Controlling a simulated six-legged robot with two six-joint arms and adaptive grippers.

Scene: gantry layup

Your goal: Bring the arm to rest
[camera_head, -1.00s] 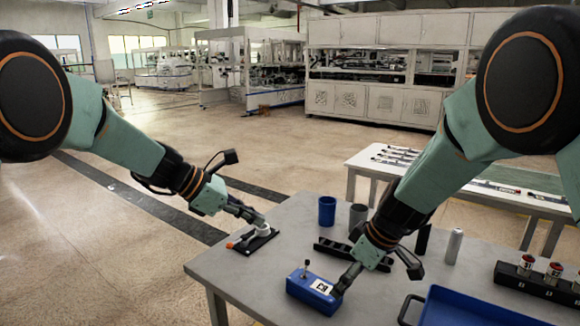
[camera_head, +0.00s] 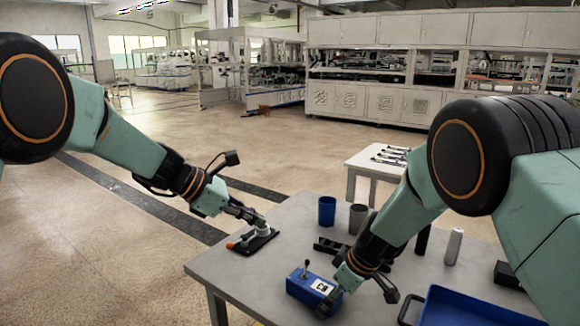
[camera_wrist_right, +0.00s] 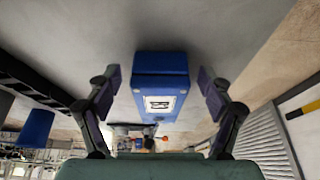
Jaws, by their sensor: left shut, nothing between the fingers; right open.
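My left gripper (camera_head: 256,220) is shut and empty, its tips at the white knob of a small black-based fixture (camera_head: 262,243) with an orange tip, on the table's left part. I cannot tell whether they touch. My right gripper (camera_head: 328,304) is low at the right end of a blue box (camera_head: 306,287) with a lever on top and a white label. In the right wrist view the right gripper (camera_wrist_right: 158,84) is open, with one finger on each side of the blue box (camera_wrist_right: 160,64) and gaps between.
The grey table (camera_head: 240,285) also holds a blue cup (camera_head: 327,211), a grey cup (camera_head: 358,217), a white-grey cylinder (camera_head: 454,246) and a blue tray (camera_head: 470,308) at front right. My right arm hides part of the table behind it. The front left tabletop is clear.

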